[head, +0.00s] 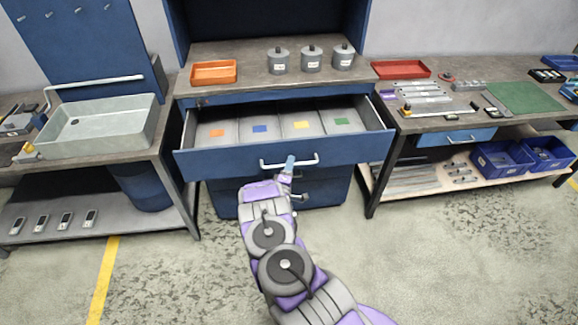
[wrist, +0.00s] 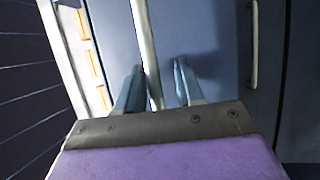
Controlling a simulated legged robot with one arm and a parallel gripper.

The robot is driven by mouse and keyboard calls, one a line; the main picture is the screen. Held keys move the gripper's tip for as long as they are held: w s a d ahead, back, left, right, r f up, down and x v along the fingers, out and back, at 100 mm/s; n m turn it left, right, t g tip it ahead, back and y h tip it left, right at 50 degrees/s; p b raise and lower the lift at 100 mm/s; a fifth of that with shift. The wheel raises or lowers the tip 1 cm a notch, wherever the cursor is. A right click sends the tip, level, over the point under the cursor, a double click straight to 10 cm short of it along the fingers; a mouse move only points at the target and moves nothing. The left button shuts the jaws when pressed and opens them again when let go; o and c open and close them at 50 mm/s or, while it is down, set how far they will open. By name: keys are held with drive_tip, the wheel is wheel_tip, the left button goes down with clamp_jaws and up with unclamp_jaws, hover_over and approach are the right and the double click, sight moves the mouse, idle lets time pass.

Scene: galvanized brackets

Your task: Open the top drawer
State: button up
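The blue top drawer (head: 230,161) of the middle cabinet is pulled well out in the head view, and its compartments show. Its white bar handle (head: 306,162) runs across the front, and the handle also shows in the wrist view (wrist: 145,40). My gripper (head: 289,163) is at the middle of this handle. In the wrist view my gripper (wrist: 159,68) has its fingers apart, one on each side of the bar. The bar lies close to the left finger, with a clear gap to the right finger. Contact with the left finger is unclear.
Lower drawers (head: 322,190) below the top one are shut. An orange tray (head: 214,72) and several grey canisters (head: 311,60) stand on the cabinet top. A sink bench (head: 99,122) stands left and a workbench (head: 455,85) right. The floor in front has free room.

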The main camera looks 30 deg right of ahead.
drive_tip(key=shift+s+a+r, duration=0.1)
drive_tip(key=shift+a, duration=0.35)
drive_tip(key=v, duration=1.6)
drive_tip(key=shift+s, duration=0.45)
